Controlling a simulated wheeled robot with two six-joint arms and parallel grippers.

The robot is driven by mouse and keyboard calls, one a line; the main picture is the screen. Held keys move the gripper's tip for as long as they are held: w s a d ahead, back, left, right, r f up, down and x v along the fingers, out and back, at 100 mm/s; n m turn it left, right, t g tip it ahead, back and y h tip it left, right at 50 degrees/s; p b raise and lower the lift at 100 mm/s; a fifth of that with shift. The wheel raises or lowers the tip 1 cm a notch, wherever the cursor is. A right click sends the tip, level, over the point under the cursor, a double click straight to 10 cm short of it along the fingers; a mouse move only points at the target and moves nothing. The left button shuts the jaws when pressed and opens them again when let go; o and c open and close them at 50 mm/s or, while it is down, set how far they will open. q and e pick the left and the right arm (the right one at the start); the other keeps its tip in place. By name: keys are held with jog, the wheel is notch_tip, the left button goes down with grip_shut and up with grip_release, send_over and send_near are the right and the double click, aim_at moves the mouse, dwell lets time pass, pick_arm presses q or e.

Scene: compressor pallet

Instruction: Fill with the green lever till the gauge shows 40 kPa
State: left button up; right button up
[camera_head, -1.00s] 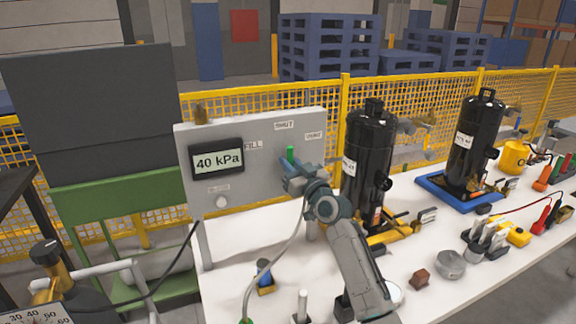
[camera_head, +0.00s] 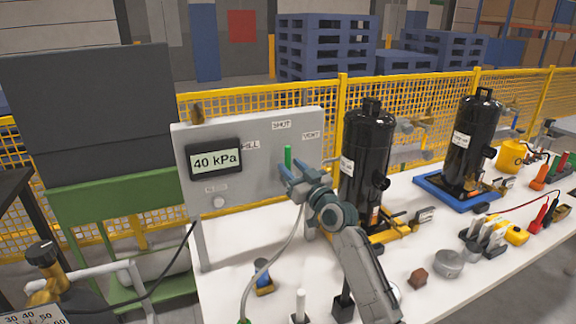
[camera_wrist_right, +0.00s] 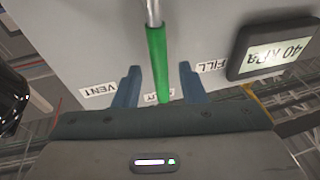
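The gauge display (camera_head: 216,160) on the grey panel (camera_head: 260,185) reads 40 kPa; it also shows upside down in the right wrist view (camera_wrist_right: 274,50). The green lever (camera_head: 288,156) stands upright, pointing at the SHUT label (camera_head: 282,125), between FILL (camera_head: 250,145) and VENT (camera_head: 311,135). In the right wrist view the lever (camera_wrist_right: 157,62) lies between the two blue fingers of my right gripper (camera_wrist_right: 160,85), with a gap on each side. The gripper (camera_head: 291,178) is open in front of the panel. My left gripper is not in view.
Two black cylinders (camera_head: 366,160) (camera_head: 474,140) stand right of the panel. A hose (camera_head: 265,262) runs over the white table (camera_head: 425,235). A blue-and-yellow small item (camera_head: 263,277) sits near the front. A yellow mesh fence (camera_head: 410,100) is behind.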

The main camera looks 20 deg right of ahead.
jog(key=v, duration=0.8)
jog(key=shift+b, duration=0.4)
jog(key=shift+s+d+f, duration=0.1)
jog(key=shift+s+f, duration=0.05)
